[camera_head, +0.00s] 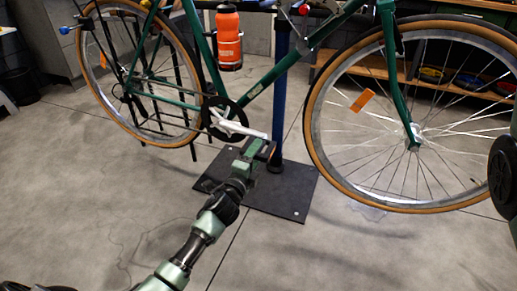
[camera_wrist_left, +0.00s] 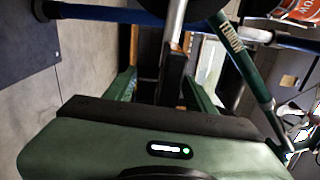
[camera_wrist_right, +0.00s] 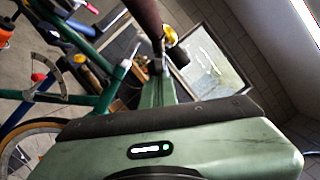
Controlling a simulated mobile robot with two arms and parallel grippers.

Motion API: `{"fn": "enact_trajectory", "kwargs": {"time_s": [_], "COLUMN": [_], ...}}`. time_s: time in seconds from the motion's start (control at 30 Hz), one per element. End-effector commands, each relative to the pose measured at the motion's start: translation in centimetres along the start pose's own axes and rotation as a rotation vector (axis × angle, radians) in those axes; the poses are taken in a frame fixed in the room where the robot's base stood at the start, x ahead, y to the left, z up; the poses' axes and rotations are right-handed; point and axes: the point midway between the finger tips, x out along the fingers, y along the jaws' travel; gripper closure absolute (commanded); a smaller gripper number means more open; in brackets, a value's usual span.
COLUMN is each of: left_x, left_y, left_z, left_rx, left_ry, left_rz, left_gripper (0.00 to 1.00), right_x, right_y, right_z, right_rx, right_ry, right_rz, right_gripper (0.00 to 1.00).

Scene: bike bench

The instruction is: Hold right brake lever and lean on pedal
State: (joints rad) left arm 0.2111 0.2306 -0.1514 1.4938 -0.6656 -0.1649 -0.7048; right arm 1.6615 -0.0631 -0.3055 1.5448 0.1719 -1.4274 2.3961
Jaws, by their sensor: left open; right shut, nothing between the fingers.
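The green bike (camera_head: 275,72) is held off the floor. Its silver crank arm (camera_head: 240,128) runs down to the pedal. My left gripper (camera_head: 262,148) is at the crank's end. In the left wrist view, the dark pedal (camera_wrist_left: 174,78) with orange reflectors lies between the open fingers, with no clear grip on it. In the right wrist view, my right gripper (camera_wrist_right: 160,80) is shut and empty. Its tips are close below a brown handlebar grip (camera_wrist_right: 145,15) and a thin lever-like part; whether they touch is unclear. The handlebar and right gripper are not visible in the head view.
A blue stand post (camera_head: 281,90) rises from a dark floor plate (camera_head: 290,196) beside the pedal. The front wheel (camera_head: 318,150) is on the right. Shelves (camera_head: 430,85) stand behind; the front floor is clear.

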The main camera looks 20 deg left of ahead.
Motion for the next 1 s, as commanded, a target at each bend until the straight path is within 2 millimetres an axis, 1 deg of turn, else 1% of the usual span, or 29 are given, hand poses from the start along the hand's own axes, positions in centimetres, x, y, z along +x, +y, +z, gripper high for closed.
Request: {"fn": "enact_trajectory", "kwargs": {"time_s": [0.33,0.5,0.83,0.93,1.0], "left_x": [0.0,0.0,0.0,0.0,0.0], "left_y": [-0.1,-0.1,-0.1,-0.1,-0.1], "left_z": [0.0,0.0,0.0,0.0,0.0], "left_rx": [0.000,0.000,0.000,0.000,0.000], "left_ry": [0.000,0.000,0.000,0.000,0.000], "left_rz": [-0.002,-0.002,-0.002,-0.002,-0.002], "left_gripper": [0.45,0.45,0.45,0.45,0.45], "right_x": [-1.0,-1.4,-1.5,-2.1,-2.9], "right_y": [0.0,0.0,-0.1,-0.1,-0.1], "right_z": [-3.4,-4.5,-4.6,-4.3,-4.0], "right_rx": [0.002,0.000,0.000,0.000,0.000], "right_ry": [0.001,0.001,0.002,0.000,-0.002], "right_rz": [0.000,-0.001,-0.001,-0.001,-0.002], "right_gripper": [1.00,1.00,1.00,1.00,1.00]}}
